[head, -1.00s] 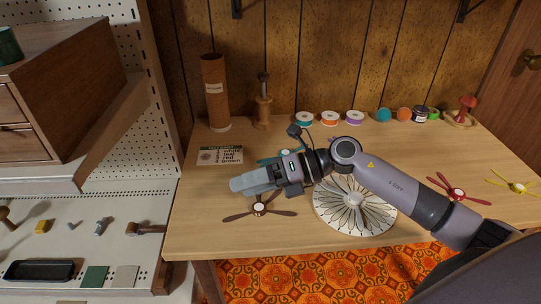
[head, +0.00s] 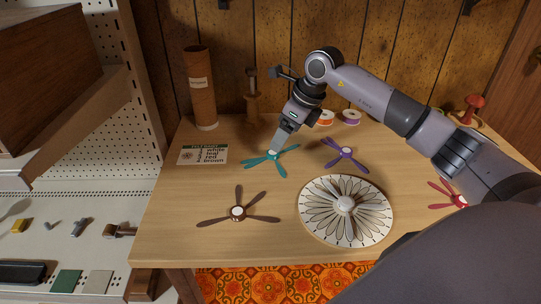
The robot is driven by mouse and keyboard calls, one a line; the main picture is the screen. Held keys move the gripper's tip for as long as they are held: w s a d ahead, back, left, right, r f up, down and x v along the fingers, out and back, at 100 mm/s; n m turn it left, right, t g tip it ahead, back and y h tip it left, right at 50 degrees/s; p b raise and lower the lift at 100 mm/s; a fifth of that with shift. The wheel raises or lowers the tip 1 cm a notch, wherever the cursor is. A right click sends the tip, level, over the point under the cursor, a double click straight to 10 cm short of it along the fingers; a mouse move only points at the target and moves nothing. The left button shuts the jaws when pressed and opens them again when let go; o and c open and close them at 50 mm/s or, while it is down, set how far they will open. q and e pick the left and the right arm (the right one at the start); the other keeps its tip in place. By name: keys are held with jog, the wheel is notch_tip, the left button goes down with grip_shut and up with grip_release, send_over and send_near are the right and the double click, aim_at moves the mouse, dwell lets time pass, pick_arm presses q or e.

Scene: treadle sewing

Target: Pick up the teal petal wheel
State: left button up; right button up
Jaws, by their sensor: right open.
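The teal petal wheel (head: 279,163) lies flat on the table, left of the purple petal wheel (head: 345,153) and behind the brown one. Its pale hub shows at the tip of my right gripper (head: 277,147). My right gripper points down over the wheel from behind, its fingers at or just above the hub. I cannot tell whether they touch it. The jaws are open, and the gap between the fingers is hard to see. My left gripper is not in view.
A brown petal wheel (head: 238,213) lies at the front left, a white patterned disc (head: 318,224) front centre, and a red petal wheel (head: 459,200) at right. A card (head: 203,155), a cardboard tube (head: 201,95) and a wooden spool stand (head: 253,104) are at back left.

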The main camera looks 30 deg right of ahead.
aim_at(276, 162)
jog(key=x, duration=0.5)
jog(key=shift+w+f, duration=0.1)
jog(key=c, duration=1.3)
